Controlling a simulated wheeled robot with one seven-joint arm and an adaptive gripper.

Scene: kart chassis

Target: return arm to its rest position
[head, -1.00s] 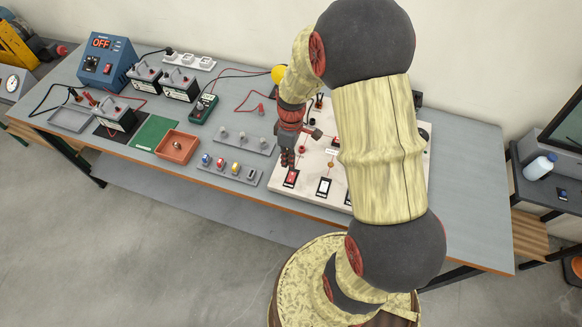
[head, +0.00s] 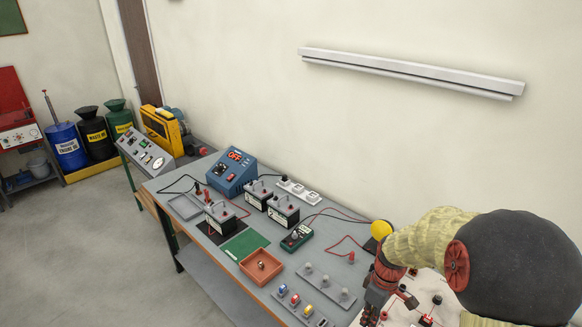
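My arm reaches in from the lower right of the head view, with a dark round joint and a pale yellow link. My gripper (head: 372,306) is at the arm's end, pointing down over the left part of the white switch board (head: 397,312). Its fingers are small and partly cut off near the bottom edge, so I cannot tell whether they are open or shut. No held object shows. Much of the board is hidden behind my arm or outside the picture.
The grey workbench (head: 335,262) carries a blue power supply (head: 232,171) reading OFF, several black batteries (head: 283,212), an orange tray (head: 262,266), a green meter (head: 297,238) and loose leads. A yellow ball (head: 381,229) is close to my arm. Open floor (head: 120,250) lies left.

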